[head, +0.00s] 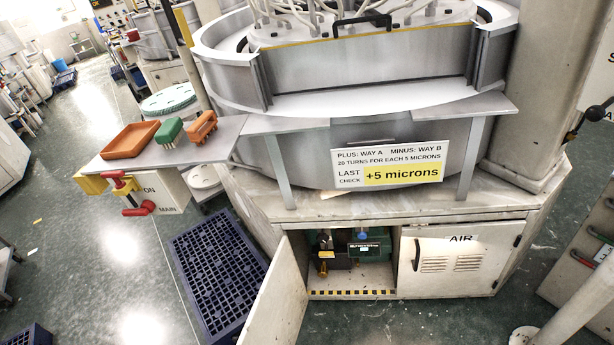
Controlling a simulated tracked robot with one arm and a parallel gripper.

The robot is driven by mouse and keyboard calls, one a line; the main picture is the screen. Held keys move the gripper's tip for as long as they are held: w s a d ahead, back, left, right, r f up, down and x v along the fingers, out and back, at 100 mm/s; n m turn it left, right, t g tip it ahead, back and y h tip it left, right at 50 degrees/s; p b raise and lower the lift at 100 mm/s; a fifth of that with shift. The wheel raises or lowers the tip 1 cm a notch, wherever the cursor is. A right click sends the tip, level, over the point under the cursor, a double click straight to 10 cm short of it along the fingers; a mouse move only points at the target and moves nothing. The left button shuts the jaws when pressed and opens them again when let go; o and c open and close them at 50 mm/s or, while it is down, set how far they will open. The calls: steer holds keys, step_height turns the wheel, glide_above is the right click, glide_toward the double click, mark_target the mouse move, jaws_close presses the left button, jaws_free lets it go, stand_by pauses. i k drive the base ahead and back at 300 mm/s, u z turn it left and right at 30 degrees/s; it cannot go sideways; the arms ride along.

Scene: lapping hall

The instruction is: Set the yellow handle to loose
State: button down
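A yellow block-like part (93,184) shows under the left end of the grey shelf, beside a red valve-like piece (121,183). In the open cabinet below the machine, a small brass-yellow part (324,262) sits on the left of a dark green unit (365,248). I cannot tell which of these is the yellow handle, nor whether it is set to loose. No loose mark is readable. My gripper is not in view.
The cabinet door (277,302) stands open toward me; the AIR door (459,262) beside it is shut. The shelf (208,146) holds an orange tray (131,140) and two brushes, green (170,131) and orange (202,126). A blue grating (213,268) lies left on the floor.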

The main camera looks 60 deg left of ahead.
mark_target(325, 253)
steer(key=u, duration=0.45)
steer(key=i, duration=0.9)
steer(key=u, duration=0.45)
steer(key=k, duration=0.9)
steer(key=u, duration=0.2)
steer(key=i, duration=0.9)
steer(key=z, duration=0.1)
